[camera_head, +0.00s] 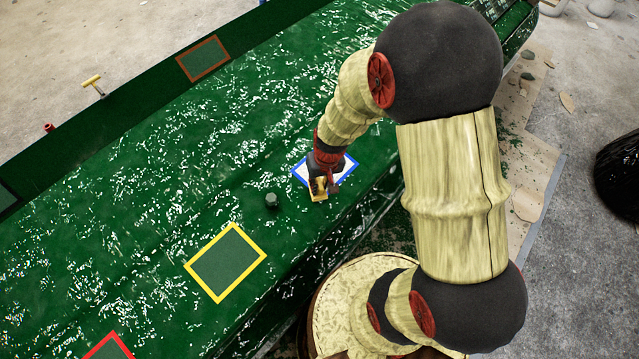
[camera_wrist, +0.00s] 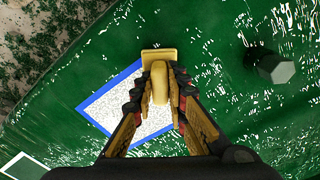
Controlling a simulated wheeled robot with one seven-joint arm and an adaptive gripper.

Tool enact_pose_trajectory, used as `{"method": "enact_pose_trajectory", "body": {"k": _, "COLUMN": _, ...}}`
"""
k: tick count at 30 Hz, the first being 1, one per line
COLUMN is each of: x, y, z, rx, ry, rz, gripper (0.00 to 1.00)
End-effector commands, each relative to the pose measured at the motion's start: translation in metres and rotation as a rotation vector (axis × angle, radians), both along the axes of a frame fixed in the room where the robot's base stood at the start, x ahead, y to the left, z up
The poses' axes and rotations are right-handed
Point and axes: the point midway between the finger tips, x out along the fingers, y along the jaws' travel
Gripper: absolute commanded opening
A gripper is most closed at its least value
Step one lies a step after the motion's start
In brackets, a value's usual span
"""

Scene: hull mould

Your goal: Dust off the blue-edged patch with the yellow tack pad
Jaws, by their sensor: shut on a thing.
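The blue-edged patch (camera_head: 346,170) lies on the green hull mould (camera_head: 130,180), with a whitish, speckled surface inside its blue border. It also shows in the wrist view (camera_wrist: 112,104), where my gripper and the pad cover part of it. My gripper (camera_head: 319,183) is over the patch's near-left side. In the wrist view my gripper (camera_wrist: 160,95) is shut on the handle of the yellow tack pad (camera_wrist: 158,55). The pad also shows in the head view (camera_head: 318,194), at the patch's lower edge. I cannot tell whether the pad touches the surface.
A dark hexagonal knob (camera_head: 271,200) stands on the mould left of the patch. A yellow-edged patch (camera_head: 228,262), a brown-edged patch (camera_head: 203,58) and a red-edged patch (camera_head: 108,347) show elsewhere. A yellow-handled tool (camera_head: 93,84) stands at the far edge.

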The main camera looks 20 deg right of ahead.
Motion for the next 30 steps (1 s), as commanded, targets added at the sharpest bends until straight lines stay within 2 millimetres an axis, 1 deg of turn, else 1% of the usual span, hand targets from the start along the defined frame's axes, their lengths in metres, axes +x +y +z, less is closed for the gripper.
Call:
{"method": "enact_pose_trajectory", "body": {"k": 19, "x": 0.001, "y": -0.002, "z": -0.002, "rx": 0.0, "ry": 0.0, "rz": -0.001, "gripper": 0.0}}
{"method": "enact_pose_trajectory", "body": {"k": 23, "x": 0.004, "y": -0.01, "z": -0.002, "rx": -0.001, "ry": -0.001, "rz": -0.003, "gripper": 0.0}}
{"method": "enact_pose_trajectory", "body": {"k": 30, "x": 0.011, "y": -0.03, "z": -0.003, "rx": -0.001, "ry": -0.001, "rz": -0.003, "gripper": 0.0}}
